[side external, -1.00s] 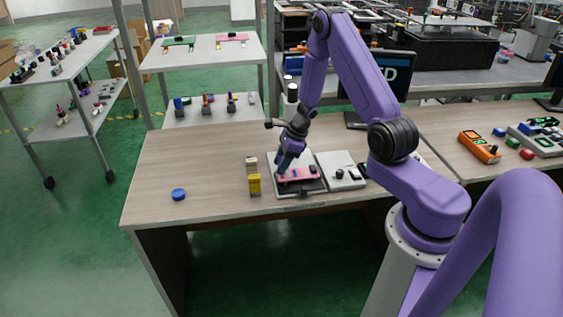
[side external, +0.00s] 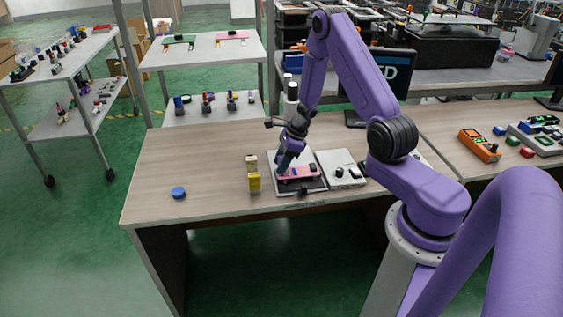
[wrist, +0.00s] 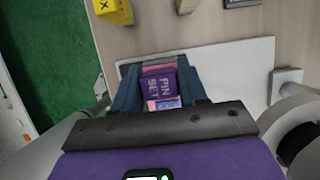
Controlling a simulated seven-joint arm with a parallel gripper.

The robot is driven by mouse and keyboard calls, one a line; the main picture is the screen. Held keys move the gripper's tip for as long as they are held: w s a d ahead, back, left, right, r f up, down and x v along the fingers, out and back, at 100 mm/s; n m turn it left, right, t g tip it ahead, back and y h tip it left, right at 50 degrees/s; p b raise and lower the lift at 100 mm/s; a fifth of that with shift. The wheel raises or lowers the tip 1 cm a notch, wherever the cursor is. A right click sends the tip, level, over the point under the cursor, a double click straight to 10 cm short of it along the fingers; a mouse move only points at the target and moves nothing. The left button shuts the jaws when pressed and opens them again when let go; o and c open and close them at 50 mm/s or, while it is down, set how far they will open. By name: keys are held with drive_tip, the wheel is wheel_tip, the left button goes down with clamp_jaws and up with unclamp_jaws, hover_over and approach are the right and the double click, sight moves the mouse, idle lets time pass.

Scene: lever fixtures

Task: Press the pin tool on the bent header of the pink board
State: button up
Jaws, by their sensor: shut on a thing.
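The pink board (side external: 309,174) lies in a dark fixture (side external: 312,187) on a light plate on the table. My gripper (side external: 286,167) points down at the left part of the board in the side view. In the wrist view my gripper (wrist: 160,85) is shut on the purple pin tool (wrist: 159,82), which is marked "PIN SET". Pink parts of the board show just beyond and below the tool in the wrist view. The bent header is hidden, and I cannot tell whether the tool touches it.
Yellow blocks (side external: 254,182) stand left of the fixture. A blue round piece (side external: 178,193) lies further left. A light panel with black knobs (side external: 341,169) sits right of the fixture.

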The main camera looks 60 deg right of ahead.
idle(0.5)
drive_tip(key=shift+r, duration=3.45)
drive_tip(key=shift+r, duration=0.1)
